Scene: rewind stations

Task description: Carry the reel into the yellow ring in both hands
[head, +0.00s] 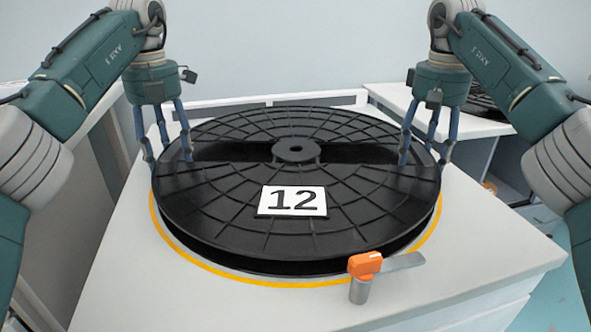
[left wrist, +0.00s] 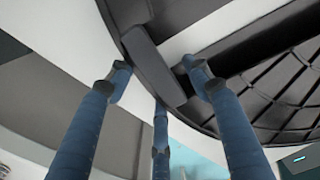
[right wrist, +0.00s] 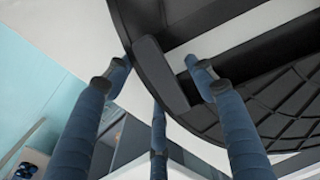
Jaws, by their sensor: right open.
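The big black reel (head: 230,215) lies flat on a white station top, with a white label reading 12. The yellow ring (head: 262,283) shows on the top as a band around the reel's front and sides; its back part is hidden. The reel appears to rest inside it. My left gripper (head: 167,156) is at the reel's left rim, its fingers open on both sides of the rim. My right gripper (head: 424,158) stands the same way at the right rim, open. In the left wrist view the rim (left wrist: 155,65) passes between spread fingers; the right wrist view shows a similar rim (right wrist: 162,72).
An orange-knobbed latch (head: 364,264) with a flat metal arm stands at the reel's front right, the arm pointing right, away from the reel. Another white table (head: 395,95) at the back right carries another black reel (head: 484,106). The station's front right corner is bare.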

